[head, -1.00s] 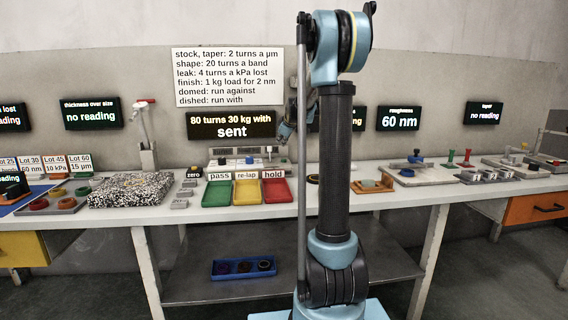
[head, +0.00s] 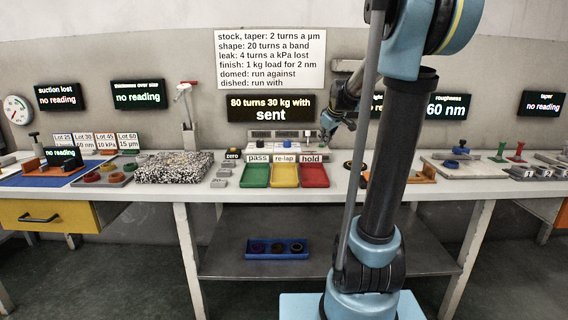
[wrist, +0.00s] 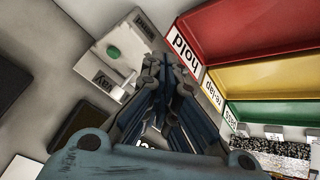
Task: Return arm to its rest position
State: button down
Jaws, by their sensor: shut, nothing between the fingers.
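My gripper (head: 326,132) hangs in the air above the back of the bench, just right of the sent display and above the hold tray. In the wrist view my gripper (wrist: 172,75) has its fingers together, with nothing between them. The arm's upright link partly hides the gripper's side of the bench in the head view.
The green pass (head: 256,176), yellow re-lap (head: 285,176) and red hold (head: 315,176) trays stand empty on the bench (head: 330,199). A speckled granite block (head: 174,167) lies left. A blue tray (head: 274,248) with dark rings sits on the lower shelf.

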jog(key=s+f+m+g, duration=0.1)
jog(key=s+f, duration=0.5)
jog(key=s, duration=0.7)
jog(key=s+d+f+m+g+h, duration=0.1)
jog(key=s+f+m, duration=0.3)
jog(key=s, duration=0.9)
jog(key=s+d+f+m+g, duration=0.1)
jog(key=s+f+m+g, duration=0.1)
jog(key=s+f, duration=0.6)
jog(key=s+m, duration=0.1)
jog(key=s, duration=0.3)
jog(key=shift+s+f+g, duration=0.15)
jog(key=shift+s+g, duration=0.25)
